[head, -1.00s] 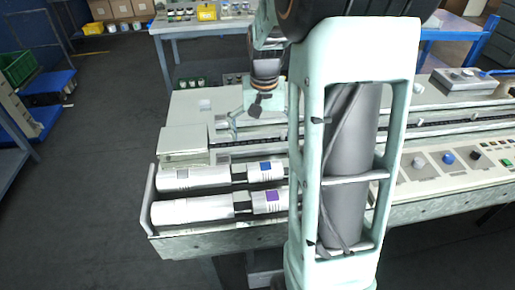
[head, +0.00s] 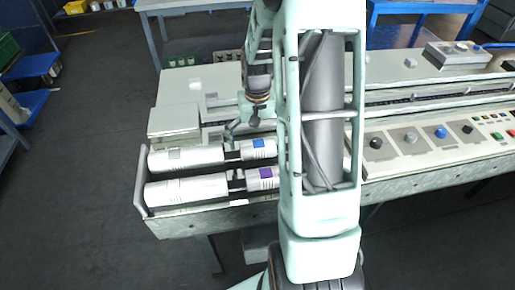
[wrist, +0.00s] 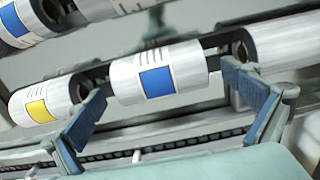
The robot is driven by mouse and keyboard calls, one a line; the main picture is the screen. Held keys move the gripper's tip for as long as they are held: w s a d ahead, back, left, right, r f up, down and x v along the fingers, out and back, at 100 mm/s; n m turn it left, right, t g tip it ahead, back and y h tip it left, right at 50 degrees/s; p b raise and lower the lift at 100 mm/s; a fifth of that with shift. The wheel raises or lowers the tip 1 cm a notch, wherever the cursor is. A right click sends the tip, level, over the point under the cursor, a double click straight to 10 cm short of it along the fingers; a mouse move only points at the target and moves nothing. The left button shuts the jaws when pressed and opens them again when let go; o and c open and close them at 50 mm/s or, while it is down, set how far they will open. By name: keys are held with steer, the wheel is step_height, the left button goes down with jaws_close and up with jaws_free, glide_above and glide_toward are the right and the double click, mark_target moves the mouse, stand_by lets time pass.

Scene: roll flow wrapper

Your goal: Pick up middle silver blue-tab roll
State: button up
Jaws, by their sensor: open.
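The middle silver roll with a blue tab (wrist: 157,76) lies in a row on its shaft in the wrist view, and it also shows in the head view (head: 257,149). My gripper (wrist: 163,82) is open, with one finger near each end of this roll. The fingers look apart from it, but I cannot tell the height gap. In the head view my gripper (head: 242,124) is just behind the back row of rolls. A yellow-tab roll (wrist: 46,102) lies left of the middle roll in the wrist view, and a silver roll (wrist: 285,42) lies right.
A second row runs parallel, with a purple-tab roll (head: 262,178) and a long white roll (head: 187,190). A box (head: 175,120) stands behind the rolls at the left. A control panel (head: 430,142) lies to the right. My arm hides the rows' right ends.

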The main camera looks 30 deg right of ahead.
steer(key=shift+f, duration=0.5)
steer(key=c, duration=1.5)
steer(key=shift+c, duration=0.2)
steer(key=shift+r, duration=0.15)
